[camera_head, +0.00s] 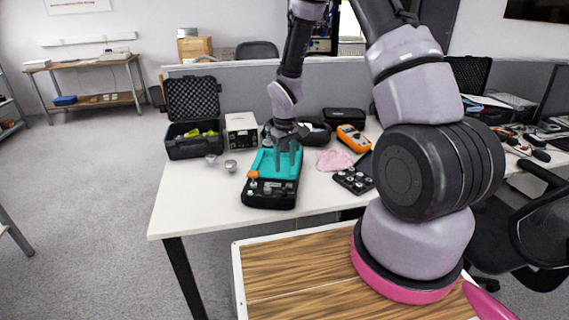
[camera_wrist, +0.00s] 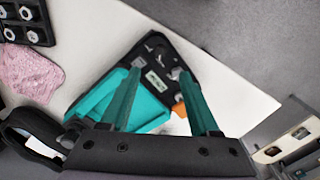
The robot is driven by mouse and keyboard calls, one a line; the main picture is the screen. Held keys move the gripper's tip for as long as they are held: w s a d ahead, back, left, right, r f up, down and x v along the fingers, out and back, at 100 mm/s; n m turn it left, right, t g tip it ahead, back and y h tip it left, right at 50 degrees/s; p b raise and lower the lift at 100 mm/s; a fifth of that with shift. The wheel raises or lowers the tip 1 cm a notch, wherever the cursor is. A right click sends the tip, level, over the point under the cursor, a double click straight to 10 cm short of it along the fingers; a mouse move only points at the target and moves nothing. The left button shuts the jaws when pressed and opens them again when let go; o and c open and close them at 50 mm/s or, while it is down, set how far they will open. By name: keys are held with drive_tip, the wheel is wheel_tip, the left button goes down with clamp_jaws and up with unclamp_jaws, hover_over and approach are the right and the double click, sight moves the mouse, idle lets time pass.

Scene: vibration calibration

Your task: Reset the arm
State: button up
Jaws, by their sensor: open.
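My gripper (camera_head: 288,158) points down over the desk, above the teal and black device case (camera_head: 270,194). In the wrist view my gripper (camera_wrist: 165,88) shows two teal fingers spread apart with nothing held between them. The device case (camera_wrist: 110,97) lies beyond and below the fingers, its teal tray and black panel partly hidden by them. An orange knob (camera_head: 253,174) stands on the panel's left side. I cannot tell exactly how high the fingertips are above the case.
A foam-lined black case (camera_head: 190,148) stands open at the left. Two small metal parts (camera_head: 231,166) lie beside the device case. A pink cloth (camera_head: 334,160), an orange multimeter (camera_head: 354,138) and a black tray of nuts (camera_head: 353,180) lie to the right. The desk's front left is clear.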

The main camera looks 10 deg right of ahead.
drive_tip(key=s+d+r+m+t, duration=0.2)
drive_tip(key=r, duration=1)
drive_tip(key=s+d+r+m+t, duration=0.1)
drive_tip(key=s+d+r+m, duration=0.15)
drive_tip(key=r, duration=1.05)
drive_tip(key=s+d+r+m+t+y, duration=0.1)
drive_tip(key=s+r+m+t, duration=0.3)
drive_tip(key=s+r, duration=1)
drive_tip(key=shift+s+d+r+y, duration=0.2)
drive_tip(key=shift+s+y, duration=0.3)
drive_tip(key=shift+s, duration=1.55)
drive_tip(key=shift+m, duration=0.25)
